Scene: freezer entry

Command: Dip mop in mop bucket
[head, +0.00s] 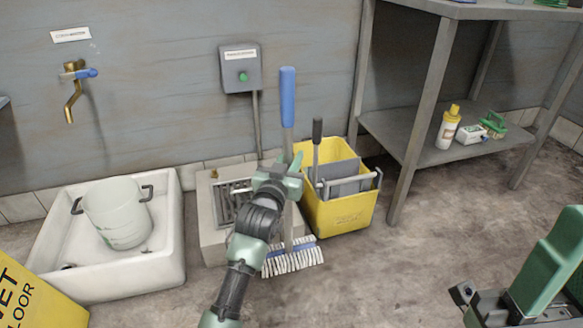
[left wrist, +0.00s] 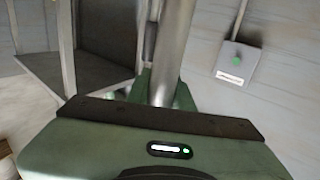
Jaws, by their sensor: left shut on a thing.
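The mop stands upright with a blue grip (head: 287,97), a grey metal shaft and a blue head with white strands (head: 292,259) low near the floor. My left gripper (head: 286,172) is shut on the mop's shaft. The left wrist view shows the metal shaft (left wrist: 173,50) between the green fingers (left wrist: 160,88). The yellow mop bucket (head: 340,216) stands on the floor just right of the mop, with a grey wringer and a dark upright handle. The mop head is in front of the bucket's left side, outside it. My right gripper (head: 490,303) is partly in view at the lower right.
A grated floor drain block (head: 213,225) lies behind the mop. A white basin (head: 165,252) with a pale bucket (head: 118,215) is left. A yellow wet-floor sign (head: 35,298) is at lower left. A metal shelf (head: 385,128) holds a bottle (head: 447,130). The floor right of the bucket is clear.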

